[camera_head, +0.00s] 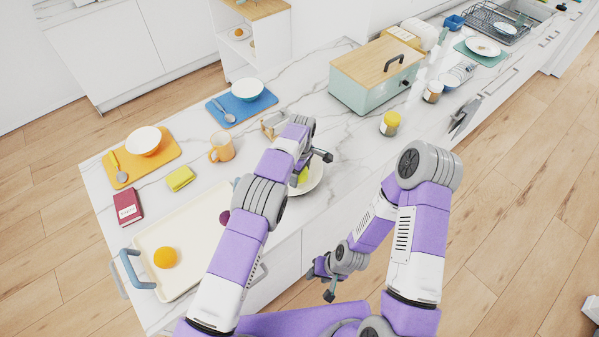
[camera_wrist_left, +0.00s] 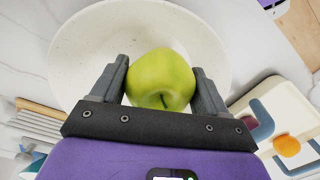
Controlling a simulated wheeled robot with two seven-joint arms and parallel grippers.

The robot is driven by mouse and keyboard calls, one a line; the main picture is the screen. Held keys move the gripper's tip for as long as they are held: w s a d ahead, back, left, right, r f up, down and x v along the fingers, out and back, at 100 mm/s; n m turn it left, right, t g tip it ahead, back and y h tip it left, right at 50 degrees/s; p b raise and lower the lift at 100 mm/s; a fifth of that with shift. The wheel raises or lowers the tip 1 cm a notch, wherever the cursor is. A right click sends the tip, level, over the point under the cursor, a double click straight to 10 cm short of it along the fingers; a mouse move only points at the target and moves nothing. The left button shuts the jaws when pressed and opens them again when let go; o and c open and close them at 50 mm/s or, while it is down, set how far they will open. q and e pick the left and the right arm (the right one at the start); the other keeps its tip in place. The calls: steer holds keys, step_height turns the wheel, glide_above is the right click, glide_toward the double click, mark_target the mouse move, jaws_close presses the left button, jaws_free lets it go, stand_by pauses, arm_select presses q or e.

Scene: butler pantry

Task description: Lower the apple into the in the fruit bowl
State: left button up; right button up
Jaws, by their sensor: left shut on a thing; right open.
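A green apple (camera_wrist_left: 161,78) is between the two fingers of my left gripper (camera_wrist_left: 162,88), which is shut on it. In the left wrist view the apple is over the white speckled fruit bowl (camera_wrist_left: 82,48); I cannot tell whether it touches the bowl. In the head view the bowl (camera_head: 314,182) is at the counter's front edge, partly hidden by my left arm, and a bit of the apple (camera_head: 303,176) shows beside my left gripper (camera_head: 312,160). My right gripper (camera_head: 325,281) is open and empty, low in front of the counter.
A cream tray (camera_head: 185,242) with an orange (camera_head: 166,258) and a dark purple fruit (camera_head: 224,217) is left of my left arm. An orange mug (camera_head: 222,148), a yellow-lidded jar (camera_head: 390,123) and a teal bread box (camera_head: 362,92) stand on the counter. Bare marble lies right of the bowl.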

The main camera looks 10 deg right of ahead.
arm_select(q)
steer(key=shift+f+b, duration=1)
steer(key=shift+f, duration=0.25)
stand_by(0.4)
steer(key=o, duration=1.1)
steer(key=shift+o, duration=0.2)
step_height(320, 180, up, 8)
steer(key=shift+w+d+f, duration=0.1)
steer(key=shift+w+f, duration=0.05)
